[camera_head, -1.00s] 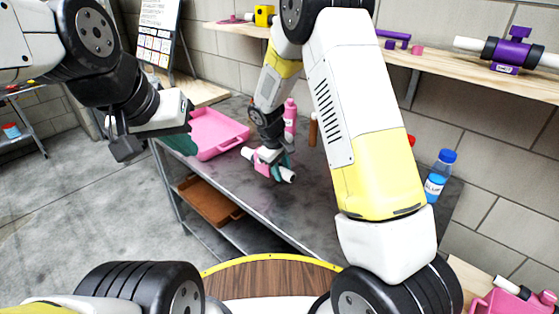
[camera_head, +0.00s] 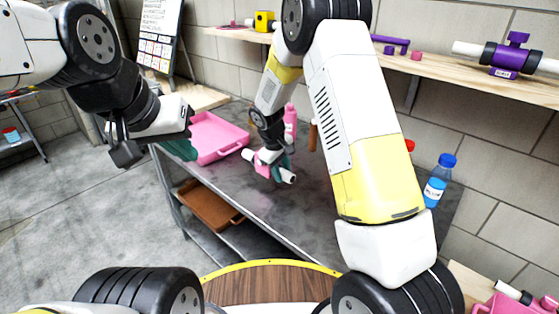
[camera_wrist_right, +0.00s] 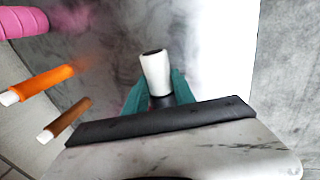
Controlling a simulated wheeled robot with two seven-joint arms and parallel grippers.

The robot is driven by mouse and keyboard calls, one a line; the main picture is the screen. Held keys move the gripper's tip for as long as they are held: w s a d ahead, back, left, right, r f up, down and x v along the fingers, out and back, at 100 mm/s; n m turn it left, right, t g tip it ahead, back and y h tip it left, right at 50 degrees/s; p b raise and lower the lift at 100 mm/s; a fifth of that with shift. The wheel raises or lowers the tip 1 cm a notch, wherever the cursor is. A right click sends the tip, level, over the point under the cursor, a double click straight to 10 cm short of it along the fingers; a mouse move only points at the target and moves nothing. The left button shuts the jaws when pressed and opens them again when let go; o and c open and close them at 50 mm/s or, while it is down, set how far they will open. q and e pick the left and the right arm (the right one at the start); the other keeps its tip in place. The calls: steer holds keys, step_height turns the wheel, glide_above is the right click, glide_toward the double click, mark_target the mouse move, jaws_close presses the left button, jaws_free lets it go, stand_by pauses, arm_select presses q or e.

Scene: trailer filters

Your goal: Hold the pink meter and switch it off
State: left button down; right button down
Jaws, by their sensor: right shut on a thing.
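The pink meter (camera_head: 262,168) has white pipe ends and is at the teal fingers of my right gripper (camera_head: 279,166), above or on the grey table. My right gripper is shut on it. In the right wrist view, a white pipe end of the meter (camera_wrist_right: 154,73) stands out between the teal fingers (camera_wrist_right: 157,92); its pink body is hidden there. I cannot tell whether the meter touches the table. My left gripper (camera_head: 180,147) hangs left of the pink tray, with teal fingers partly hidden; its opening is unclear.
A pink tray (camera_head: 240,145) lies on the grey table (camera_head: 315,205). A pink bottle (camera_head: 290,125) and a brown bottle (camera_head: 312,136) stand behind the meter. A blue-capped bottle (camera_head: 438,180) stands at right. The wall shelf (camera_head: 470,72) holds a purple valve-like part (camera_head: 508,57).

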steer(key=shift+f, duration=0.1)
steer(key=shift+f, duration=2.3)
stand_by(1.0)
arm_select(q)
steer(key=w+a+f+n+t, duration=0.1)
steer(key=w+f+n, duration=0.3)
steer(key=w+f, duration=0.3)
steer(key=w+f+n, duration=0.4)
steer(key=w+f, duration=0.1)
steer(key=w, duration=0.5)
steer(key=w+d+f+n+t, duration=0.1)
steer(key=w+f+n, duration=0.15)
steer(key=f, duration=0.35)
steer(key=w+d+f+n+h, duration=0.1)
steer(key=d+f+n, duration=0.15)
steer(key=f, duration=0.35)
steer(key=w+f+n+t, duration=0.1)
steer(key=w+f+n, duration=0.1)
steer(key=f+n, duration=0.3)
steer(key=shift+m, duration=0.7)
steer(key=shift+w+d+f, duration=0.2)
steer(key=shift+w+d, duration=0.8)
steer(key=shift+d, duration=0.1)
steer(key=shift+w+d+f, duration=0.15)
steer(key=shift+w+d, duration=0.85)
steer(key=shift+d, duration=0.1)
steer(key=shift+w+d+f, duration=0.2)
steer(key=shift+w+d, duration=0.8)
steer(key=shift+d, duration=0.1)
